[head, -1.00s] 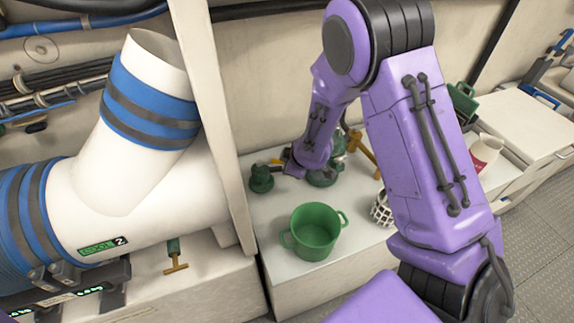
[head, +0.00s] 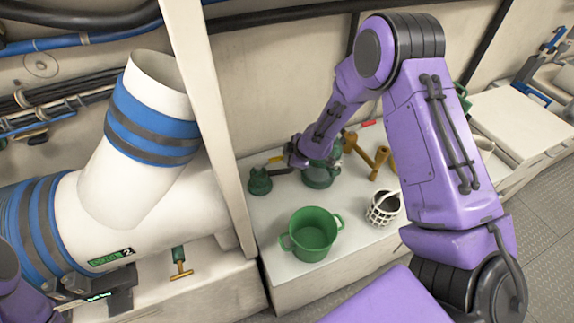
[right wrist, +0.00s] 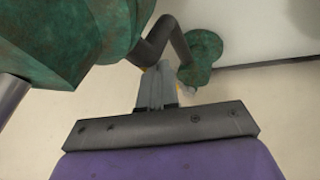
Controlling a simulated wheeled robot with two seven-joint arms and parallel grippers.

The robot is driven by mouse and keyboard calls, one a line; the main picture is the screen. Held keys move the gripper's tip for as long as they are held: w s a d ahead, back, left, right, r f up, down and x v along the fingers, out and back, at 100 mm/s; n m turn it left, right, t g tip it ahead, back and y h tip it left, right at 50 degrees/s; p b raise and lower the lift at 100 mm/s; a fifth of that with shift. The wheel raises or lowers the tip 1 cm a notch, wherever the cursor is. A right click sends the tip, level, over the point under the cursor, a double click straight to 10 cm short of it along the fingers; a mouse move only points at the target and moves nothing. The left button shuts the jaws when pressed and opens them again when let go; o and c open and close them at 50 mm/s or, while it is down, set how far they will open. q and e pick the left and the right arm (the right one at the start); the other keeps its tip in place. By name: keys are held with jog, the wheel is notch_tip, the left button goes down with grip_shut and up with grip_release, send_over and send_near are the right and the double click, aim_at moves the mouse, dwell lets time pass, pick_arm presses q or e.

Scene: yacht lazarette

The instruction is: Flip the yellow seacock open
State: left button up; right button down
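A small green valve body (head: 260,183) stands at the back left of the white bench top, with a dark bent lever (head: 281,172) running to the right from it. A short yellow piece (head: 274,160) shows just behind the lever. My right gripper (head: 292,158) is at the lever's right end, beside a larger green valve (head: 320,174). In the right wrist view its two grey fingers (right wrist: 159,72) are close together near the dark lever (right wrist: 168,42), with a trace of yellow behind the tips. Contact cannot be told.
A green two-handled pot (head: 313,235) stands at the bench front, with a white lattice basket (head: 384,208) to its right. Brass-coloured fittings (head: 378,162) stand behind the basket. A white upright post (head: 212,130) and a thick white pipe (head: 150,215) bound the left side.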

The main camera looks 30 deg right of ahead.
jog(key=shift+w+d, duration=0.1)
jog(key=shift+w, duration=0.15)
jog(key=shift+d, duration=0.15)
dwell(0.3)
jog(key=s+f+p+v, duration=0.1)
jog(key=s+v, duration=0.1)
jog(key=v, duration=1)
jog(key=shift+d, duration=0.45)
